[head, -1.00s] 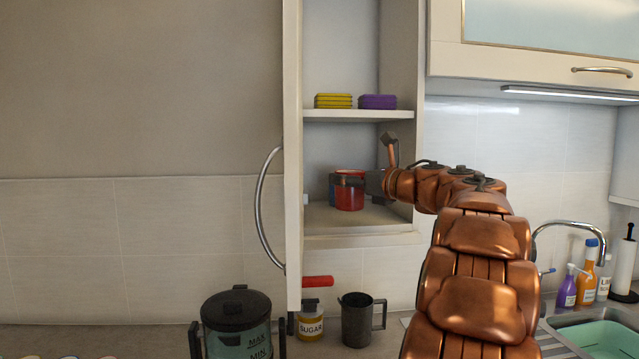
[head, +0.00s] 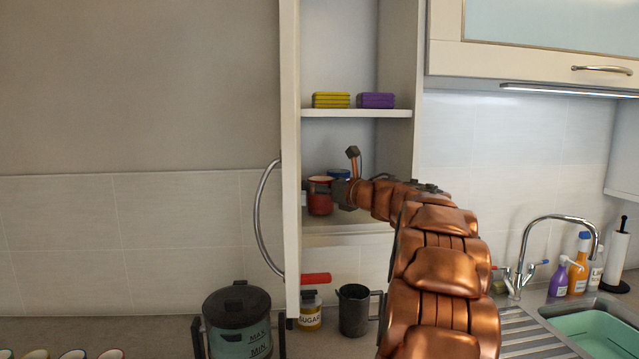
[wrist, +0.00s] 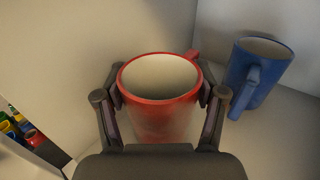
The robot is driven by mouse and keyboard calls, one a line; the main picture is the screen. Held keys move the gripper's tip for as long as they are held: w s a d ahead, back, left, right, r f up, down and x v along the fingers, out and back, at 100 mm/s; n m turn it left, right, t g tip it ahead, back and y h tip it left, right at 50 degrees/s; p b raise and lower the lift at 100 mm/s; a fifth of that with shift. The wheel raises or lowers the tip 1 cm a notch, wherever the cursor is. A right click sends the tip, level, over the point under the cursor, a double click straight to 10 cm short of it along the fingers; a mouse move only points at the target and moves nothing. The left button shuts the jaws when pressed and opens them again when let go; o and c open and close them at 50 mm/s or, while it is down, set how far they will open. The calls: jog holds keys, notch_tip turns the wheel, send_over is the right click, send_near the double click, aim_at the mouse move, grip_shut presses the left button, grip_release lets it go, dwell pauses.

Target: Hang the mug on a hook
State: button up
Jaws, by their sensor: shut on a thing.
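A red mug (head: 319,199) with a pale inside is in the open wall cabinet, below its shelf. My gripper (head: 336,194) is at its right and shut on it. In the wrist view the red mug (wrist: 160,115) stands between the two fingers, which press its sides. Its handle shows at the upper right of its rim. A blue mug (wrist: 258,75) stands to its right, apart from it. The blue mug (head: 340,174) is partly hidden in the head view. I cannot make out a hook in either view.
The open cabinet door (head: 291,150) stands close on the left. The shelf (head: 357,113) above holds a yellow sponge (head: 331,100) and a purple sponge (head: 376,100). A grey pitcher (head: 354,311), a sugar jar (head: 309,312) and a kettle (head: 238,318) stand on the counter below.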

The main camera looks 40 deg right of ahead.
jog(key=shift+f+b, duration=0.25)
jog(key=shift+b, duration=0.05)
jog(key=o, duration=1.6)
jog(key=shift+c, duration=0.2)
jog(key=shift+r+p, duration=0.2)
jog(key=shift+p, duration=0.1)
jog(key=shift+s+f+b, duration=0.2)
jog(key=shift+s+b, duration=0.1)
jog(key=shift+s, duration=0.05)
jog(key=s+b, duration=0.2)
jog(key=s, duration=0.3)
jog(key=s+b, duration=0.2)
jog(key=s, duration=0.4)
jog(key=shift+s+a+r+b, duration=0.15)
jog(key=shift+s+a+b, duration=0.05)
jog(key=shift+b, duration=0.15)
